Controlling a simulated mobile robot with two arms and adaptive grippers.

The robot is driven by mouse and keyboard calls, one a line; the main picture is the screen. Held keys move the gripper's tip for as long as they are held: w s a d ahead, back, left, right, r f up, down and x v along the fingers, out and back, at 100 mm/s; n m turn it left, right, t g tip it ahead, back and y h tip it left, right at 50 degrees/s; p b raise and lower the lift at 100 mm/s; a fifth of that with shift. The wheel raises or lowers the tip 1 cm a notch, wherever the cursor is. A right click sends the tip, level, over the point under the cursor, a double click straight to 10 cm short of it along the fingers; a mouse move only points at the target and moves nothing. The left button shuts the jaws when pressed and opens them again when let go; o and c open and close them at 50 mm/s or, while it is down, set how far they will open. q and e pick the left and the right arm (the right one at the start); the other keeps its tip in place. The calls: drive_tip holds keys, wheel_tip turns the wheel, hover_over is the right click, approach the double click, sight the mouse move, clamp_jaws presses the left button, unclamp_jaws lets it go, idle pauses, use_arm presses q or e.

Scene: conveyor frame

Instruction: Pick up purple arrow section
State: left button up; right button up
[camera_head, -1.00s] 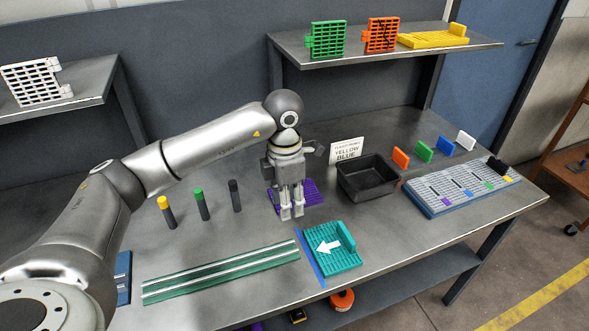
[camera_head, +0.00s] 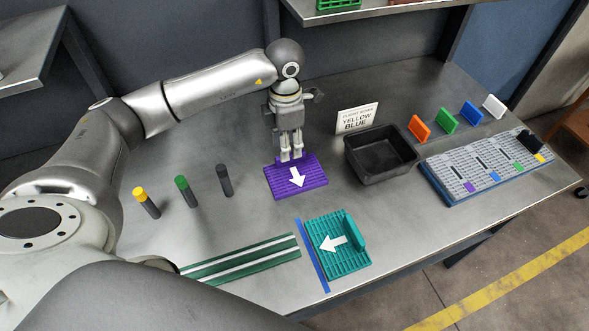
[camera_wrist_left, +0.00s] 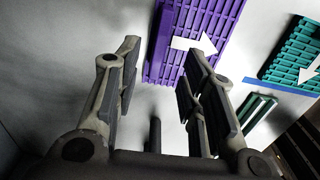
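The purple arrow section (camera_head: 310,180) is a flat ribbed plate with a white arrow, lying on the grey table. My left gripper (camera_head: 291,156) points down at its back edge in the head view. In the left wrist view, the gripper (camera_wrist_left: 165,52) has its two fingers apart. The purple section (camera_wrist_left: 205,30) shows beyond them, with a darker raised strip (camera_wrist_left: 158,45) seen between the fingertips. I cannot tell whether the fingers touch it. My right gripper is not in view.
A teal arrow section (camera_head: 335,258) lies in front, beside a blue strip (camera_head: 312,258). A black bin (camera_head: 381,170) and a sign (camera_head: 357,119) stand to the right. Several pegs (camera_head: 187,191) stand to the left. A grey tray (camera_head: 485,170) sits farther right.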

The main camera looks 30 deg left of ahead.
sight(295, 171)
use_arm(q)
wheel_tip(295, 171, down, 4)
drive_tip(key=shift+f+p, duration=0.2)
drive_tip(key=shift+p, duration=0.55)
drive_tip(key=shift+w+f, duration=0.1)
drive_tip(key=shift+f, duration=0.4)
drive_tip(key=c, duration=0.7)
clamp_jaws()
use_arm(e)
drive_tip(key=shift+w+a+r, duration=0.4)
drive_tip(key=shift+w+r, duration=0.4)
